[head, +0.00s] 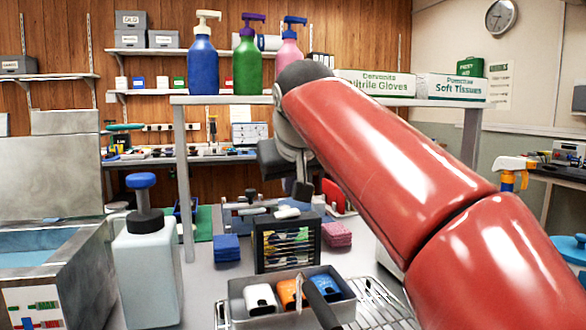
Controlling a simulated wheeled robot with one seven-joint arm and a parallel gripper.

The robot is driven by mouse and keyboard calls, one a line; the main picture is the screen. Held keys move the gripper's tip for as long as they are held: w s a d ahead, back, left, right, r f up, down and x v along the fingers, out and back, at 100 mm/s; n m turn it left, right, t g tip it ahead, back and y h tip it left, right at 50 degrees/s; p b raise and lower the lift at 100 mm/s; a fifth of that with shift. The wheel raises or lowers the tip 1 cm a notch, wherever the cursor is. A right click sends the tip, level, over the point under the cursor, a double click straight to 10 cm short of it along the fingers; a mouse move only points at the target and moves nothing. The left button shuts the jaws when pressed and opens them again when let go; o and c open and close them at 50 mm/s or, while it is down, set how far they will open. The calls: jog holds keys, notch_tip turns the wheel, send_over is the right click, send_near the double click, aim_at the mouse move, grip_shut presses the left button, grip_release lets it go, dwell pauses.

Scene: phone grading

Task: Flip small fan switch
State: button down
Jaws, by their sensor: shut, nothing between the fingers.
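My red arm crosses the right half of the head view and bends down at a grey wrist. My gripper (303,190) is a small dark shape below that wrist, above the back of the bench. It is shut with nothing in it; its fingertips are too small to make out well. I cannot pick out a small fan or its switch with certainty. A black slatted box (287,244) stands on the bench below and in front of the gripper. My arm hides part of the bench and shelf on the right.
A grey tray (238,312) with white, orange and blue items sits in front of the black box. Blue cloths (227,247) and pink cloths (337,234) flank the box. A white pump bottle (147,265) stands left. Bottles and tissue boxes (452,88) stand on the raised shelf.

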aim_at(286, 221)
jog(key=shift+s+d+f+b, duration=0.1)
jog(key=shift+d+f+b, duration=0.1)
jog(key=shift+f, duration=0.6)
jog(key=shift+d+f+b, duration=0.1)
jog(key=shift+f+b, duration=0.05)
jog(key=shift+f, duration=0.6)
jog(key=shift+f+y, duration=0.3)
jog(key=shift+s+a+r, duration=0.15)
jog(key=shift+s+a, duration=0.05)
jog(key=shift+a, duration=0.55)
jog(key=shift+r+p, duration=0.45)
jog(key=shift+p, duration=0.25)
jog(key=r+p, duration=0.3)
jog(key=p, duration=0.1)
jog(key=shift+a+r, duration=0.2)
jog(key=shift+r, duration=0.2)
jog(key=a+v, duration=0.1)
jog(key=v, duration=0.8)
jog(key=shift+s+d, duration=0.3)
jog(key=shift+s, duration=0.15)
